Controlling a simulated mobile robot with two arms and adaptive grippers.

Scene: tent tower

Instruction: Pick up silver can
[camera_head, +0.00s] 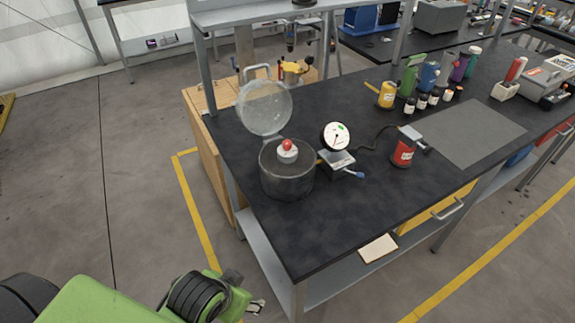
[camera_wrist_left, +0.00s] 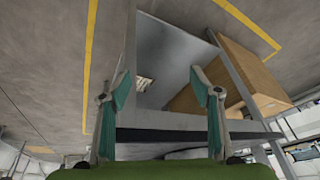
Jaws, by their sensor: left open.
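A grey metal-looking cylindrical pot (camera_head: 287,172) stands upright on the black workbench, near its left end. A round clear lid (camera_head: 264,108) is raised behind it. A small white piece with a red ball (camera_head: 287,147) shows at the pot's top. No other plainly silver can is clear to me. My left gripper (camera_head: 256,306) is low at the bottom of the head view, off the bench's near left corner and well apart from the pot. In the left wrist view its two teal-padded fingers (camera_wrist_left: 157,88) are spread with nothing between them. My right gripper is not in view.
The workbench (camera_head: 340,225) also holds a dial gauge (camera_head: 336,136), a red can-like object (camera_head: 403,152), a yellow container (camera_head: 387,95) and several small bottles. The bench front is clear. A wooden cabinet (camera_head: 205,150) stands at its left end. A lower shelf (camera_head: 265,262) sits beneath.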

